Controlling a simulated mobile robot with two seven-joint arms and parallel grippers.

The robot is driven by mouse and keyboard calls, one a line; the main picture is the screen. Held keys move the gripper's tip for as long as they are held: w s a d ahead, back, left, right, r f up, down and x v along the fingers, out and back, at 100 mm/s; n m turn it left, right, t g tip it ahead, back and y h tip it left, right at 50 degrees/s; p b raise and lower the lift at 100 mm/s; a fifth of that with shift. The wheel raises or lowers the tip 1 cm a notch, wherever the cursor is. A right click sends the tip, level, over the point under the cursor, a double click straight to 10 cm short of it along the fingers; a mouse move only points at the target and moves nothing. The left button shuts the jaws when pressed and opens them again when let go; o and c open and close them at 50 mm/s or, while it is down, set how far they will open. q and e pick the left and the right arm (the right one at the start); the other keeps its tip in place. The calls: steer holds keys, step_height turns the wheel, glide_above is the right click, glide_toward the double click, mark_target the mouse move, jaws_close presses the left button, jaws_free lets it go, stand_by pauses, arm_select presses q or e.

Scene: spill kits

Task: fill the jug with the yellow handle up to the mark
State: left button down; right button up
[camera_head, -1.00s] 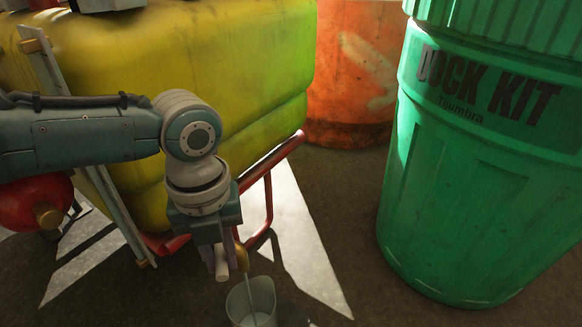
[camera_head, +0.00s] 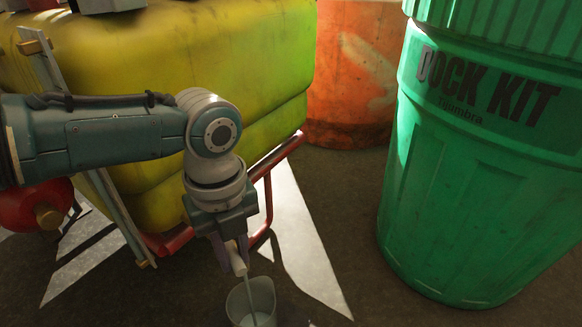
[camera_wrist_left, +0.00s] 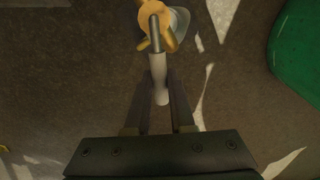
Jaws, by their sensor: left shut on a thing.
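My left gripper (camera_head: 235,250) points down in front of the yellow tank (camera_head: 205,60). It is shut on a white lever grip (camera_head: 238,263), which also lies between my fingers in the left wrist view (camera_wrist_left: 160,88). In that view the grip's metal stem reaches a brass tap (camera_wrist_left: 155,13). A grey, open-topped jug (camera_head: 238,303) stands below the tap. A thin pale line, seemingly a stream, runs down into it. The jug partly shows behind the tap in the left wrist view (camera_wrist_left: 181,27). Its handle and mark cannot be made out. My right gripper is not in view.
A red tubular frame (camera_head: 268,200) runs beside the tank. A green drum (camera_head: 465,190) marked DOCK KIT stands at the right, an orange drum (camera_head: 350,80) behind. A red cylinder (camera_head: 35,205) is at the left. Floor between jug and green drum looks clear.

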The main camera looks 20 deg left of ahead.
arm_select(q)
steer(key=shift+w+d+n, duration=0.1)
steer(key=shift+w+n, duration=0.1)
steer(key=shift+n, duration=0.2)
steer(key=shift+w+d+n, duration=0.25)
steer(key=shift+w+n, duration=0.1)
steer(key=shift+n, duration=0.35)
steer(key=shift+w+d+n+b, duration=0.15)
steer(key=shift+w+n+b, duration=0.3)
steer(key=shift+n, duration=0.35)
steer(key=shift+w+d+n, duration=0.1)
steer(key=shift+w+n, duration=0.15)
steer(key=shift+n, duration=0.25)
stand_by(3.1)
